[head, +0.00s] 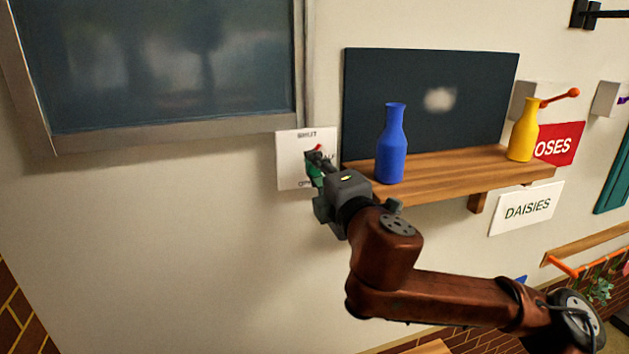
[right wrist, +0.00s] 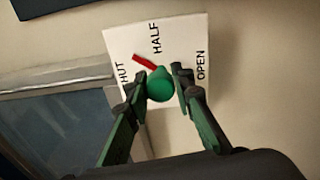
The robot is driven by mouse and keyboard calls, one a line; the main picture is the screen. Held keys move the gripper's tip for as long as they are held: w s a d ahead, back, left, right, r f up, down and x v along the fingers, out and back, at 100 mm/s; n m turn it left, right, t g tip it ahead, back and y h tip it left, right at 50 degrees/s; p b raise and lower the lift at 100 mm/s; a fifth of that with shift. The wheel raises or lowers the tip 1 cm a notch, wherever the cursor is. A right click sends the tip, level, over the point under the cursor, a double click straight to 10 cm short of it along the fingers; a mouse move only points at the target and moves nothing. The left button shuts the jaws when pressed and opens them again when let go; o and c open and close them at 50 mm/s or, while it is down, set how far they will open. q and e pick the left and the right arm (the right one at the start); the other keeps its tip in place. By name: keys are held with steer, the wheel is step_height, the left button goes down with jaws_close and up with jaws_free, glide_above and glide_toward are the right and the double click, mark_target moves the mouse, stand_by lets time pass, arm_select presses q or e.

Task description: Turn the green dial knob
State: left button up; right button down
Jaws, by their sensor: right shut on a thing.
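The green dial knob (right wrist: 160,86) is on a white plate (head: 290,172) fixed to the wall. The plate (right wrist: 125,45) is lettered SHUT, HALF and OPEN, with the S hidden in the right wrist view. A red pointer (right wrist: 144,62) at the knob points between SHUT and HALF; its tip also shows in the head view (head: 318,148). My right gripper (right wrist: 161,82) is shut on the knob, one finger on each side. In the head view, the right gripper (head: 314,167) covers much of the plate. My left gripper is out of view.
A wooden shelf (head: 440,181) to the right holds a blue bottle (head: 391,150) close to my right wrist and a yellow bottle (head: 523,135). A framed window (head: 160,65) is at the upper left. A DAISIES sign (head: 526,208) hangs below the shelf. The wall at lower left is bare.

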steer(key=m+b, duration=0.1)
steer(key=m, duration=0.1)
steer(key=m+b, duration=0.1)
steer(key=m, duration=0.1)
steer(key=m+b, duration=0.1)
steer(key=b, duration=0.1)
steer(key=shift+f+m, duration=0.3)
steer(key=shift+m, duration=0.1)
steer(key=shift+r+m+b, duration=0.1)
steer(key=shift+m+b, duration=1)
steer(key=shift+m, duration=1.2)
steer(key=c, duration=1.7)
jaws_free()
steer(key=shift+r, duration=0.1)
steer(key=shift+o, duration=0.2)
steer(key=shift+s, duration=0.15)
steer(key=v, duration=1.1)
steer(key=shift+s+f, duration=0.2)
steer(key=shift+s, duration=0.2)
